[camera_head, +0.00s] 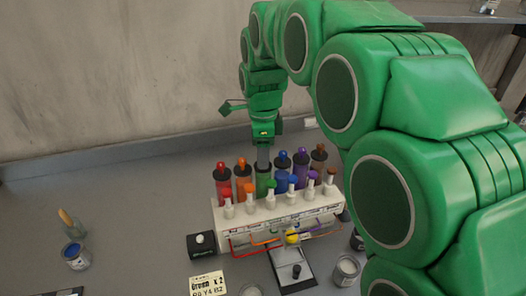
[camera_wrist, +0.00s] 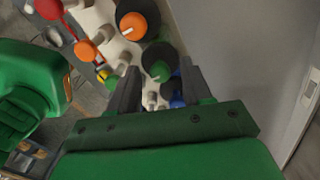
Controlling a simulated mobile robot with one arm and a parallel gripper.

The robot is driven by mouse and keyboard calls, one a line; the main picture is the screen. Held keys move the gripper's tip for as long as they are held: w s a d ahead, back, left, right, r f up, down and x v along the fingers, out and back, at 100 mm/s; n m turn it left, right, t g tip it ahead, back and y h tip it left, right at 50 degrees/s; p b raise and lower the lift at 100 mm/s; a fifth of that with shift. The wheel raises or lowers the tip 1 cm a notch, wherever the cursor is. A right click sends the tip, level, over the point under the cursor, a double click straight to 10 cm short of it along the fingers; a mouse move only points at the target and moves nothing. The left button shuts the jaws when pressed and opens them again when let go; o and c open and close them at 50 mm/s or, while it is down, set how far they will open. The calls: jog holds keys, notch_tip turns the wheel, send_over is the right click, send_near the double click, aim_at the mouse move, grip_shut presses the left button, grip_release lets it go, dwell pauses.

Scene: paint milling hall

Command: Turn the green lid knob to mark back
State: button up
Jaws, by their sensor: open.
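The green paint bottle (camera_head: 263,182) stands in a row of coloured bottles in a white rack (camera_head: 285,215). In the wrist view the green lid knob (camera_wrist: 158,62) is a dark round cap with a green centre and a small pale pointer line. It shows between and just beyond the fingers of my gripper (camera_wrist: 160,78), which are open with a gap between them. Whether the fingers touch the knob I cannot tell.
An orange bottle (camera_head: 242,180) and a blue bottle (camera_head: 282,172) stand close on either side. Small white taps with coloured caps line the rack's front.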

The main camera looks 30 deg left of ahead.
jog(key=shift+c, duration=0.3)
grip_shut()
jog(key=shift+n, duration=0.3)
